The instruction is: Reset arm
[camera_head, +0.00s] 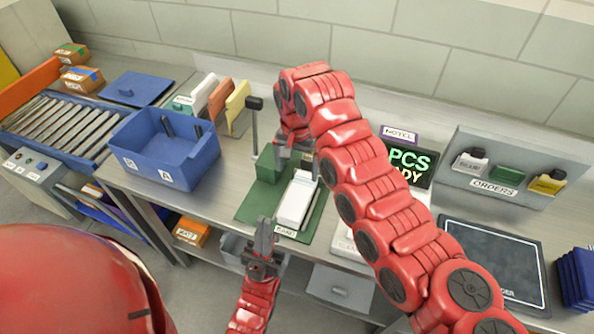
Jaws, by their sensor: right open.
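My right arm reaches in from the lower right and arches over the table. Its gripper (294,154) is open and points down above the back of a green mat (256,206). A green block (268,166) stands just left of it, and a white box-like item (296,200) lies on the mat just in front of it. My left gripper (265,238) is at the mat's front edge, pointing away from me. Its fingers look close together, and I see nothing clearly held. Whether the right gripper touches the block is unclear.
A blue bin (168,160) stands on the table at left, beside a roller conveyor (68,124). At right are an orders rack (500,176), a dark screen (408,163) and a black pad (490,262).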

